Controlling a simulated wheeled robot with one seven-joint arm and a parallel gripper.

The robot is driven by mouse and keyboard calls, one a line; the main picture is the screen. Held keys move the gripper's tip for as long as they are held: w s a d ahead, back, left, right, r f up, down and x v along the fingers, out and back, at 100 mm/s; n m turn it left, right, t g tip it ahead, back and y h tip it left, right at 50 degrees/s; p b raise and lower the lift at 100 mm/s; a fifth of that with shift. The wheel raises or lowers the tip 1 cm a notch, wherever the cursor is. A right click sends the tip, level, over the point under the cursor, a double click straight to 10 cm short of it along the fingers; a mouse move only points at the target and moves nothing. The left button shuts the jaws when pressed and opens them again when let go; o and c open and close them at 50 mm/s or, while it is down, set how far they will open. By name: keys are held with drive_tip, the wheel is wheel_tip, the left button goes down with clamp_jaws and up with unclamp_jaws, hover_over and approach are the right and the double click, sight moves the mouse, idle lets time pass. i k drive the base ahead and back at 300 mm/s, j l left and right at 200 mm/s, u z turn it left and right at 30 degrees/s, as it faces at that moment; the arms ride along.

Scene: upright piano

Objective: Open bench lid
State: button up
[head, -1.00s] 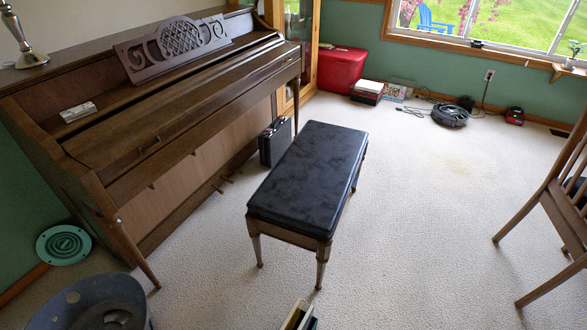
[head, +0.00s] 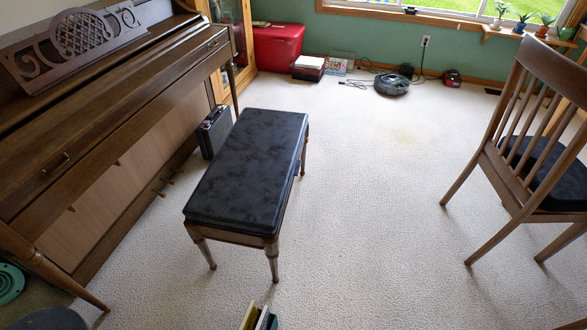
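The piano bench (head: 240,235) stands on the carpet in the middle of the head view, to the right of the piano. Its black padded lid (head: 248,165) lies flat and closed on a brown wooden frame with turned legs. Nothing rests on the lid. My gripper is not in view, so its state and its distance from the bench are hidden.
The upright piano (head: 110,130) fills the left. A black case (head: 214,132) stands between piano and bench. Books (head: 258,317) stand near the bottom edge. A wooden chair (head: 520,150) is on the right. Carpet (head: 380,220) between bench and chair is clear.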

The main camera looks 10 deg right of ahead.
sight(245, 187)
drive_tip(key=i+l+z, duration=0.1)
drive_tip(key=i, duration=0.35)
drive_tip(key=i+l+z, duration=0.15)
drive_tip(key=i, duration=0.3)
drive_tip(key=i+l+z, duration=0.1)
drive_tip(key=i+l, duration=0.15)
drive_tip(key=i, duration=0.2)
